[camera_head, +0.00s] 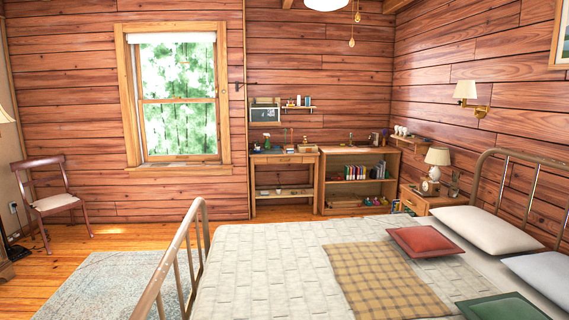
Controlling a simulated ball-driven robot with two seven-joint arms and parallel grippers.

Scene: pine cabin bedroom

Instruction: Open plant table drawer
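A narrow wooden table (253,182) stands against the back wall under a small shelf. A drawer front (278,159) sits just below its top and looks closed. A small green plant-like item (267,138) stands on the tabletop, too small to make out clearly. I cannot tell which one is the plant table. Neither of my grippers is in view.
A large bed (260,270) with a metal footboard (188,250) fills the foreground. A bookcase (350,182) adjoins the table. A chair (56,202) stands at left. The rug (110,285) and the wooden floor left of the bed are clear.

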